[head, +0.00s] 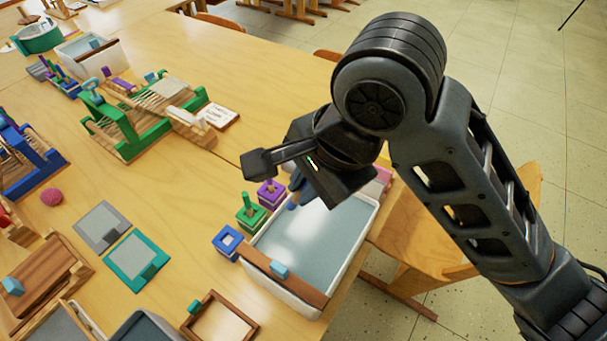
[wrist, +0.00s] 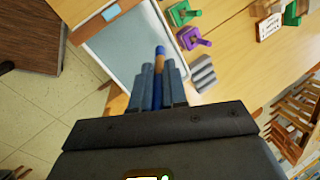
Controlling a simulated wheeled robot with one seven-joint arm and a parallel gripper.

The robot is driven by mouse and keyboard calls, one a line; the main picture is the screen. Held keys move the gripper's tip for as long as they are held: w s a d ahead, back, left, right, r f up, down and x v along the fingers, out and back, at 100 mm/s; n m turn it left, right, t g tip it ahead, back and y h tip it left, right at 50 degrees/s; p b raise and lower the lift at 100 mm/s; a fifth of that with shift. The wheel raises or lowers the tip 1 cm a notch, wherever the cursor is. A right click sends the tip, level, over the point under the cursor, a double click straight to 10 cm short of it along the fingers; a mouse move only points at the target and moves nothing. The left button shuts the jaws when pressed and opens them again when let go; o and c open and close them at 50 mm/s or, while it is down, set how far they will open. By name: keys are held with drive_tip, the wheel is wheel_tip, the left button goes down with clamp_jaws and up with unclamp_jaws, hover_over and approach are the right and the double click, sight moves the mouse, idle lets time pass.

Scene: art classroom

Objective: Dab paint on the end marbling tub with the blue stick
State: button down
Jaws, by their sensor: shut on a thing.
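My gripper (head: 294,198) is over the far end of the white marbling tub (head: 325,240), which stands at the table's edge. In the wrist view my gripper (wrist: 159,75) is shut on the blue stick (wrist: 159,60), which has a tan band below its blue tip. The stick points over the tub's grey surface (wrist: 118,52). I cannot tell whether the tip touches it. The surface looks plain, with a bright reflection. The blue paint pot (head: 227,242) beside the tub has no stick in it.
A green pot (head: 250,217) and a purple pot (head: 270,193), each with a stick, stand close along the tub's left side. A wooden bar with a blue handle (head: 279,270) spans its near end. Another tub (head: 88,52) stands far left. Looms (head: 130,125) crowd the table's left.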

wheel_tip(320, 180, down, 10)
drive_tip(key=b, duration=0.9)
drive_tip(key=shift+f, duration=0.2)
drive_tip(key=shift+f, duration=0.35)
idle(0.5)
wheel_tip(320, 180, up, 10)
drive_tip(key=p, duration=1.1)
idle(0.5)
